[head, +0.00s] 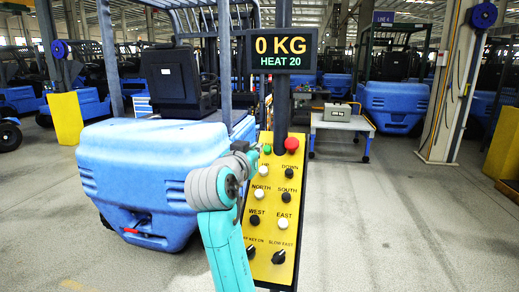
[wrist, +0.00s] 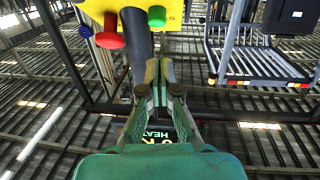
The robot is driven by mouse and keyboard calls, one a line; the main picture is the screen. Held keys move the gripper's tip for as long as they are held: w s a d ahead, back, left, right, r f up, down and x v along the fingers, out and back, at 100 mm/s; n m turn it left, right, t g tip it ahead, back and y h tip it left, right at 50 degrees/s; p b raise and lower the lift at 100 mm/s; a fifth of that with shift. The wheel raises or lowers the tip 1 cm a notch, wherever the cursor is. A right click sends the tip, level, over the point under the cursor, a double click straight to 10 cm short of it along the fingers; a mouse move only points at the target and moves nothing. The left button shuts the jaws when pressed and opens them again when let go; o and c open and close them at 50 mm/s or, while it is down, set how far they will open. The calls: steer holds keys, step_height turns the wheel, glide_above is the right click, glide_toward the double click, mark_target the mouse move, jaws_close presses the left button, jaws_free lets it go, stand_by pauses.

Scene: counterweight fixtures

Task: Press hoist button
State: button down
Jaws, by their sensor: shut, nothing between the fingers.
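The yellow control panel (head: 268,211) stands in front of me, tilted, with rows of labelled buttons. The green button (head: 267,149) and red button (head: 292,144) are at its top. Below are labels UP and DOWN, with a black button (head: 288,173) under DOWN; my arm partly covers the UP side. No label reads "hoist". My gripper (head: 256,149) is beside the panel's upper left edge, close to the green button. In the wrist view my gripper (wrist: 160,65) has its fingers together and empty, apart from the green button (wrist: 157,16) and red button (wrist: 110,35).
A dark display (head: 281,51) reading "0 KG HEAT 20" hangs above the panel on a black post. A blue forklift (head: 150,180) stands left behind it. A small table (head: 340,123) is behind to the right. The floor at right is clear up to a white column.

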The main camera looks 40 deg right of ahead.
steer(key=v, duration=0.5)
steer(key=shift+s+a, duration=0.15)
steer(key=shift+a, duration=0.1)
